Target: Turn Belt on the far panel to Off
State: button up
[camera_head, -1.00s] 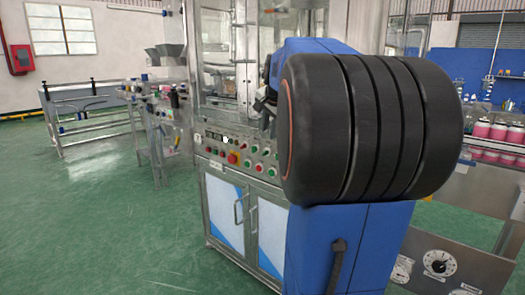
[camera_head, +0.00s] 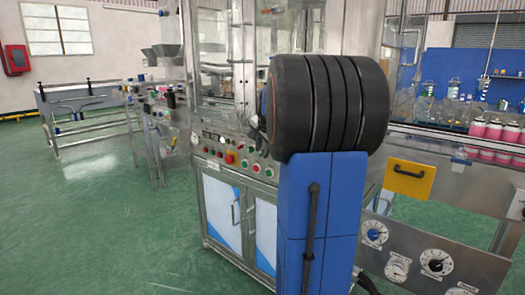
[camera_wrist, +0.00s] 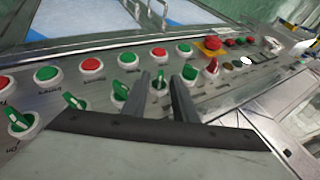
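The control panel (camera_head: 238,158) is on the front of the machine, above its cabinet doors, partly hidden by my arm in the head view. In the wrist view the panel (camera_wrist: 95,88) carries a row of green rotary knobs below a row of red and green buttons. The labels are too small or turned to read, so I cannot tell which knob is Belt. My gripper (camera_wrist: 158,77) has its two dark fingers apart, with one green knob (camera_wrist: 159,82) showing between them. Whether they touch it is unclear. Green knobs (camera_wrist: 120,89) and (camera_wrist: 189,73) are on either side.
A red emergency button (camera_wrist: 210,45) and a red knob (camera_wrist: 212,67) are to the right on the panel. A yellow plate with a black handle (camera_head: 409,178) and several dials (camera_head: 436,262) are on the nearer frame at right. Green floor is clear at left.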

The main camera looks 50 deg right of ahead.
grip_shut()
jog(key=shift+w, duration=0.1)
jog(key=shift+w+a+n+g+h, duration=0.15)
jog(key=shift+w+n+g, duration=0.3)
jog(key=shift+g, duration=1.45)
jog(key=shift+w+d+n+g+h, duration=0.15)
jog(key=shift+w+n+g, duration=0.25)
jog(key=shift+g, duration=1.5)
jog(key=shift+w+a+n+g+h, duration=0.2)
jog(key=shift+w+n+g, duration=0.25)
jog(key=shift+g, duration=1.45)
